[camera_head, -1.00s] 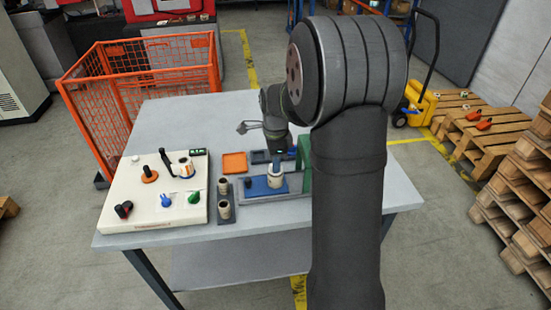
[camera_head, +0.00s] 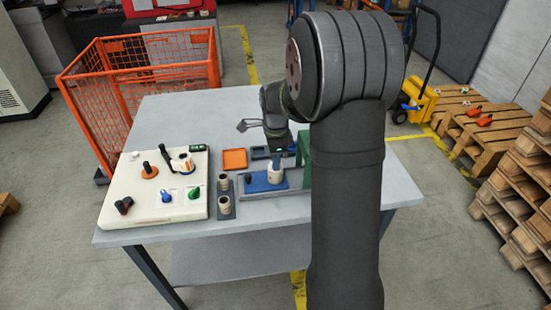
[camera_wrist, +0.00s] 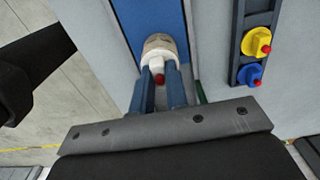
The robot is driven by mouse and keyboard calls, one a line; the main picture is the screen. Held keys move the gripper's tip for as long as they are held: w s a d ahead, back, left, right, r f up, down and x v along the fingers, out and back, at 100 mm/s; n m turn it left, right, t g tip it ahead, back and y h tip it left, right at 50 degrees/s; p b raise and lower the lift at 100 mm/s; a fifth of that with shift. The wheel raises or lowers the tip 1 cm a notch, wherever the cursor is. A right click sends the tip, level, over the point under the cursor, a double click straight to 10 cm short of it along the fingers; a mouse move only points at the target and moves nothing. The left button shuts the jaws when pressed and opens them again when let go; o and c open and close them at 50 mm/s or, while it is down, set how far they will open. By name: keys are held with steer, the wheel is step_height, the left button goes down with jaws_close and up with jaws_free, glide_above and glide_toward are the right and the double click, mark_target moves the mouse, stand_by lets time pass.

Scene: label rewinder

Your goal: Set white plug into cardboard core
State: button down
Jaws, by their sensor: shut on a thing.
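The cardboard core (camera_head: 275,178) stands upright on a blue plate (camera_head: 257,185) on the table. In the wrist view its beige rim (camera_wrist: 161,42) shows beyond the fingertips. My gripper (camera_wrist: 160,88) is shut on the white plug (camera_wrist: 157,61), whose red knob (camera_wrist: 158,80) points toward the wrist camera. The plug is at the mouth of the core; how deep it sits in it cannot be told. In the head view my gripper (camera_head: 276,157) is right above the core, and the plug is hard to make out.
A grey tray (camera_wrist: 239,45) with a yellow plug (camera_wrist: 258,43) and a blue plug (camera_wrist: 250,75) lies beside the plate. A green stand (camera_head: 303,150) is close on the right. Two more cores (camera_head: 224,190) stand left, by a white panel (camera_head: 145,210).

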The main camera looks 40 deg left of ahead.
steer(key=c, duration=1.3)
jaws_free()
steer(key=shift+c, duration=0.2)
step_height(320, 180, up, 17)
steer(key=shift+r, duration=0.2)
step_height(320, 180, down, 18)
steer(key=shift+r, duration=0.3)
